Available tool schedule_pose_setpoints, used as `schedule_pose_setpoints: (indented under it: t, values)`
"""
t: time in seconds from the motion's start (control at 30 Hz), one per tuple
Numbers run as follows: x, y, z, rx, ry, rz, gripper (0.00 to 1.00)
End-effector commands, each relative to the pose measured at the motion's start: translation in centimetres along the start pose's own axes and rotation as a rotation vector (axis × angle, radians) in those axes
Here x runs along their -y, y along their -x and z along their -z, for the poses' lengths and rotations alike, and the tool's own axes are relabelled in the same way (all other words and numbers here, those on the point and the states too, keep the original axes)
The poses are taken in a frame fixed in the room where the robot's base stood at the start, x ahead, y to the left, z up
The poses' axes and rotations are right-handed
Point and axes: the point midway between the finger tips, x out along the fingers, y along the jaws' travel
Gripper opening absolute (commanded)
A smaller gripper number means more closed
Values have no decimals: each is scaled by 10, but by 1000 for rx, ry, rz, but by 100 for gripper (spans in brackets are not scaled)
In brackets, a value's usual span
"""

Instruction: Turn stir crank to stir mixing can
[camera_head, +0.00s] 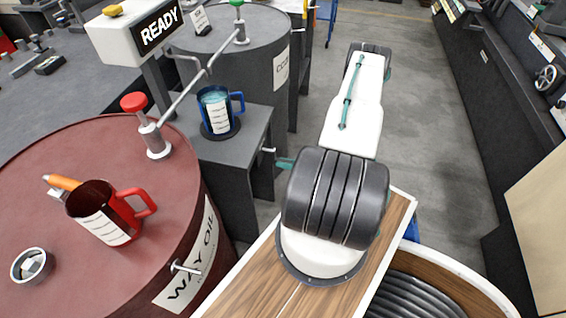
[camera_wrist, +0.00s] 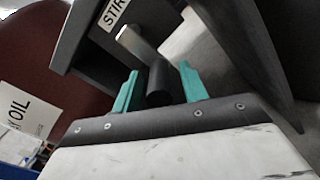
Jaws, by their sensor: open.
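The mixing can (camera_head: 215,110) is a blue mug with a white scale. It stands on a dark round plate on a grey stand (camera_head: 237,140) between the two barrels. In the wrist view the stir crank (camera_wrist: 158,78) shows a dark round grip on a lighter grey arm, below a STIR label. My gripper (camera_wrist: 158,88) is open, with one teal finger on each side of the crank's grip. I cannot tell whether either finger touches it. In the head view my arm hides most of the gripper.
A red WAY OIL barrel (camera_head: 199,240) stands front left, with a red mug (camera_head: 105,215) on top. A grey barrel (camera_head: 262,75) is behind the stand. A READY sign (camera_head: 140,32) and spouts overhang the stand. Open floor (camera_head: 430,130) lies to the right.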

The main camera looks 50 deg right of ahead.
Motion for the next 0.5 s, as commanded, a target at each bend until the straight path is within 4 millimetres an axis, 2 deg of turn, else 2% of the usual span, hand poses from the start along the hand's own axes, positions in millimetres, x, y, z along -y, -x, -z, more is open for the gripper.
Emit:
schedule_pose_setpoints:
  t: [0.1,0.37,0.4,0.5]
  values:
    - [0,-8,0,0,0,0,43]
    - [1,-8,-1,2,1,3,43]
    - [1,-8,-1,2,1,3,38]
    - [1,-8,-1,2,1,4,10]
